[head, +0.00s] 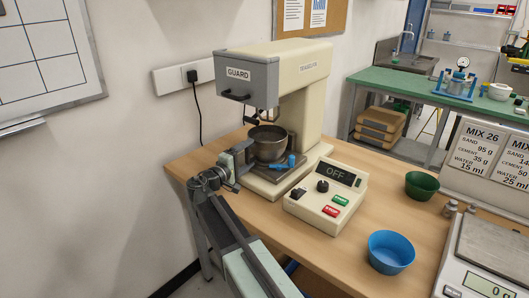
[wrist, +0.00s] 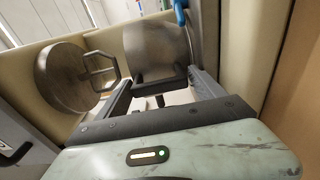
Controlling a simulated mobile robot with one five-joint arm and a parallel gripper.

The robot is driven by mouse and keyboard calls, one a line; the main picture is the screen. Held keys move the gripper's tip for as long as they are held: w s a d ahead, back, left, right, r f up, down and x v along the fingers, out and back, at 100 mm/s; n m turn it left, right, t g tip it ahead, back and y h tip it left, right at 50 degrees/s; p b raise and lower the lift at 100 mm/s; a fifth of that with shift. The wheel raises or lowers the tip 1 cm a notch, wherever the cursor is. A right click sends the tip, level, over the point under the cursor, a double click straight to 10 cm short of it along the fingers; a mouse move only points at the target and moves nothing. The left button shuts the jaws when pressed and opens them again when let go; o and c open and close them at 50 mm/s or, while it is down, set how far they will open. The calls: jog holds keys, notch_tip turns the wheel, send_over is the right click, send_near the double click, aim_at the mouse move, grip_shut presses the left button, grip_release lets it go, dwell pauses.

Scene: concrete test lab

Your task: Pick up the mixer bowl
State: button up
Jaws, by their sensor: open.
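The mixer bowl (head: 270,149) is a grey metal bowl on the cream mixer (head: 306,88), under its head. In the wrist view the bowl (wrist: 155,42) appears sideways, with a dark bracket-like handle (wrist: 161,73) facing me. My gripper (head: 246,161) is at the bowl's left side in the head view. In the wrist view my gripper (wrist: 163,83) is open, with the handle in the space between its fingers. I cannot tell whether a finger touches it. The mixer's round head underside (wrist: 66,82) and loop-shaped beater (wrist: 101,70) are beside the bowl's mouth.
The grey guard (head: 247,79) is above the bowl. A blue lever (head: 285,162) is at the bowl's base. A control box (head: 326,198) reading OFF stands in front. A green bowl (head: 421,185), blue bowl (head: 390,252) and scale (head: 487,255) are farther right on the table.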

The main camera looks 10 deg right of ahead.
grip_shut()
jog(key=shift+r, duration=0.1)
notch_tip(320, 180, up, 13)
jog(key=p, duration=1.3)
jog(key=shift+w, duration=0.1)
jog(key=w+a+p+v, duration=0.1)
jog(key=v, duration=1.9)
jog(key=shift+r, duration=0.5)
dwell(0.7)
